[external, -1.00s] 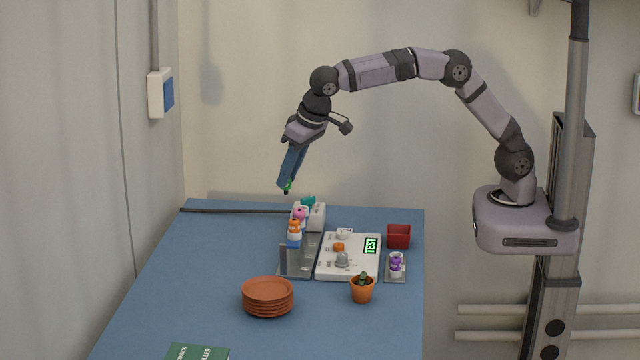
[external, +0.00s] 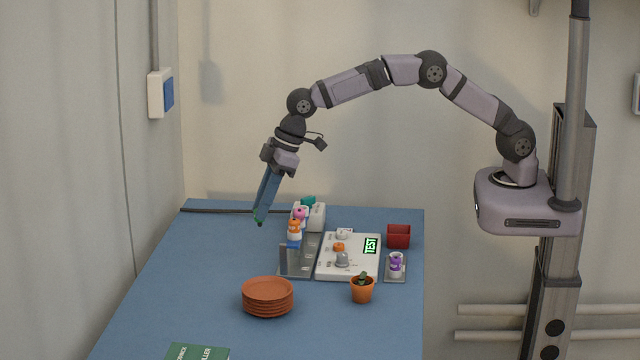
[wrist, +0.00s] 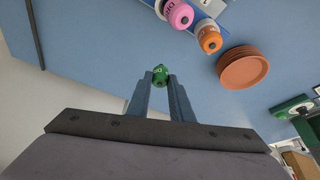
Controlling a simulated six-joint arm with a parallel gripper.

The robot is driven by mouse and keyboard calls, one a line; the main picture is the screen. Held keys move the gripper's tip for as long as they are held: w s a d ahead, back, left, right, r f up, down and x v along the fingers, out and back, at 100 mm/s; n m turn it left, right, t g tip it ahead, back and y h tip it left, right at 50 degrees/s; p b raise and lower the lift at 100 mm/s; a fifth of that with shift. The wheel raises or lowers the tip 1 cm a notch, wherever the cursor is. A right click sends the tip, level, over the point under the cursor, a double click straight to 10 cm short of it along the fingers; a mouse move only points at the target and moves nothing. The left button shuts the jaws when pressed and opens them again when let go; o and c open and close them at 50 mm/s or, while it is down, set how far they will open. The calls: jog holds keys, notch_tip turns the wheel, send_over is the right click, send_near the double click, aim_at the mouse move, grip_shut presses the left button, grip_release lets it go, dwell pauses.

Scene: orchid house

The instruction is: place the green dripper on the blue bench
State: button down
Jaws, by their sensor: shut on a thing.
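The green dripper (wrist: 161,75) is held between the two blue fingers of my gripper (wrist: 161,84) in the wrist view. In the external view, only a small green bit of the dripper (external: 259,223) shows at the tips of my gripper (external: 262,215), which points down and slightly left. The blue bench (external: 190,275) lies below. The gripper is over the bench's back left area, left of the bottles. I cannot tell exactly how high the dripper is above the surface.
An orange-topped bottle (external: 294,231) and a pink one (external: 300,214) stand right of my gripper. The bench's left side is clear.

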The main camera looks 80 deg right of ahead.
jog(key=shift+f+p, duration=1.45)
jog(key=shift+f, duration=3.55)
jog(key=shift+f, duration=0.2)
jog(key=c, duration=1.6)
grip_release()
jog(key=shift+r, duration=0.15)
jog(key=shift+s+r, duration=0.1)
jog(key=shift+r, duration=0.3)
jog(key=b+v, duration=0.3)
jog(key=v, duration=0.8)
jog(key=shift+s+r, duration=0.1)
jog(key=shift+r, duration=0.05)
